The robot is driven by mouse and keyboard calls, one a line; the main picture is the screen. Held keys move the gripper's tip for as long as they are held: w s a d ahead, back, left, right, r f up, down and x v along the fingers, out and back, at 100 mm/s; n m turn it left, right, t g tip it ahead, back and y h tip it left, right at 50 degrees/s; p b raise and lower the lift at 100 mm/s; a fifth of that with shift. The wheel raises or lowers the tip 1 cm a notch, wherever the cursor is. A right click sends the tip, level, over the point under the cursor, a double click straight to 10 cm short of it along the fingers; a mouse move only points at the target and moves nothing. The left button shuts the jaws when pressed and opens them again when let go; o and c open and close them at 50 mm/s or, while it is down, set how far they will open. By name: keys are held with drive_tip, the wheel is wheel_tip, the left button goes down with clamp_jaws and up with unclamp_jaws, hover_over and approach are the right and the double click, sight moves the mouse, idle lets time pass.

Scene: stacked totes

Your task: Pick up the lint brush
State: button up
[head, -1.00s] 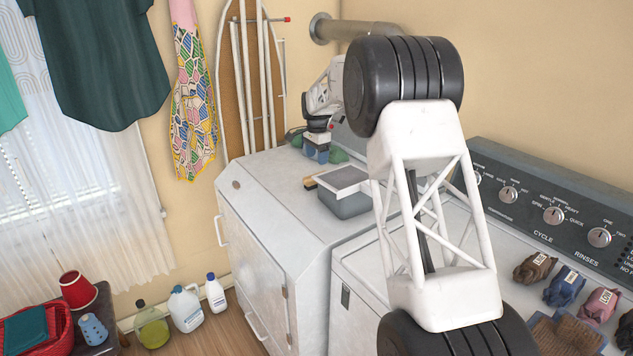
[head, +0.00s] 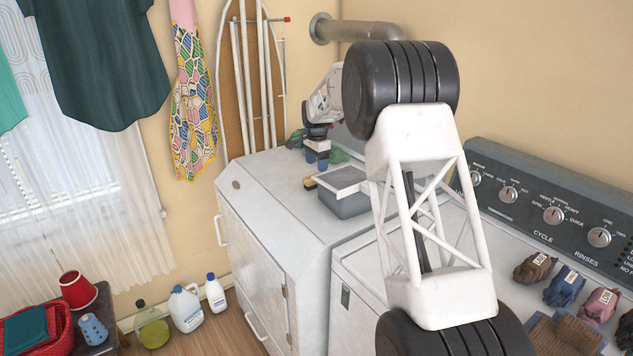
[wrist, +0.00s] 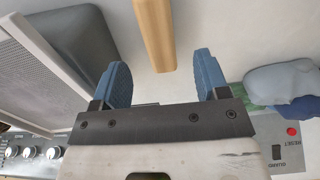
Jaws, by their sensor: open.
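A tan wooden handle, which I take for the lint brush (wrist: 154,34), shows at the top of the wrist view. Its near end lies just past the gap between my fingertips, and its far end is cut off by the frame. In the head view a small brown end of it (head: 310,183) shows on the white machine top, beside the grey tote. My gripper (wrist: 162,68) is open and empty, with its two blue fingers apart. In the head view my gripper (head: 317,164) points down over the machine top, behind the brush. The gripper and brush do not appear to touch.
A grey tote (head: 346,204) with a pale mesh-like top stands close to the brush; it also shows at left in the wrist view (wrist: 75,38). Green and blue-grey cloth (wrist: 285,78) lies on the other side. A control panel (head: 545,205) rises at the right.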

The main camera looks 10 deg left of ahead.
drive_tip(key=shift+s+f, duration=0.1)
drive_tip(key=shift+f, duration=2.45)
drive_tip(key=shift+c, duration=0.5)
drive_tip(key=c, duration=0.9)
drive_tip(key=shift+r, duration=0.2)
drive_tip(key=shift+c, duration=0.2)
wheel_tip(320, 180, up, 10)
drive_tip(key=shift+f, duration=0.15)
